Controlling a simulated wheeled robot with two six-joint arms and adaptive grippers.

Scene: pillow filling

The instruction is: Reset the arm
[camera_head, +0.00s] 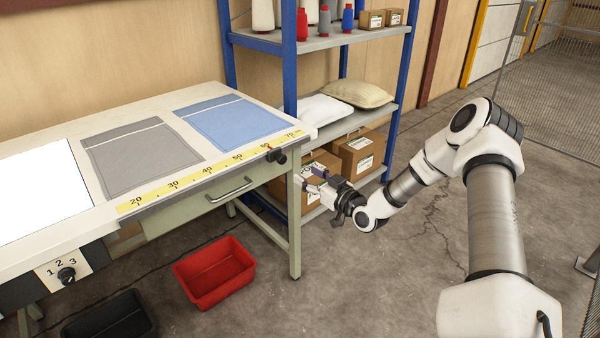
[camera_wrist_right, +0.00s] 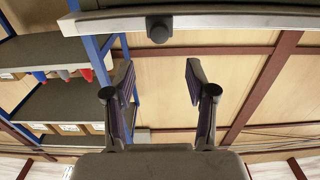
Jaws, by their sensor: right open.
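My right gripper (camera_head: 322,188) is beside the right end of the workbench (camera_head: 150,217), below the level of its top, with the shelf unit behind it. In the right wrist view my right gripper (camera_wrist_right: 158,85) has its two fingers well apart with nothing between them. The underside edge of a bench-like surface with a dark round knob (camera_wrist_right: 159,30) shows above the fingers there. My right arm reaches in from the right side of the head view, bent at the elbow. My left gripper is not in view.
A grey cloth (camera_head: 140,158) and a blue cloth (camera_head: 230,122) lie flat on the bench behind a yellow ruler (camera_head: 205,172). A red bin (camera_head: 214,272) and a black bin (camera_head: 108,318) stand on the floor. The shelf unit (camera_head: 289,60) holds pillows, spools and boxes. Floor at right is clear.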

